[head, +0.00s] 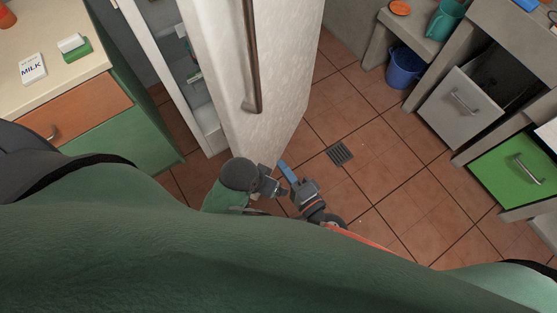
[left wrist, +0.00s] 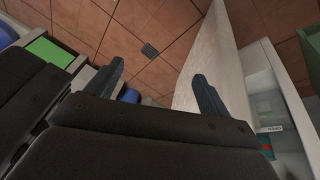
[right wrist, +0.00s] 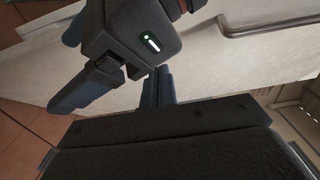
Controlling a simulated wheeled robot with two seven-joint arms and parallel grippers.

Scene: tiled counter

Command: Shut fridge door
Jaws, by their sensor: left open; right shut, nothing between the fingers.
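The white fridge door (head: 225,70) stands open in the head view, with its long grey handle (head: 252,60) on the outer face. The fridge interior (head: 190,75) shows to its left. My right gripper (head: 284,168) is shut and empty by the door's near lower end. My left gripper (head: 279,187) is open beside it, its fingers partly hidden. In the left wrist view the door (left wrist: 212,50) lies beyond the open left fingers (left wrist: 158,80), by the right-hand one. In the right wrist view the shut right fingers (right wrist: 158,86) are before the door (right wrist: 215,65); contact cannot be told.
A counter (head: 85,85) with a milk carton (head: 33,68) and a green-and-white item (head: 74,47) stands left. A blue bin (head: 404,67), an open grey drawer (head: 462,105) and a green drawer (head: 520,170) are right. The tiled floor (head: 365,175) between is clear around a drain.

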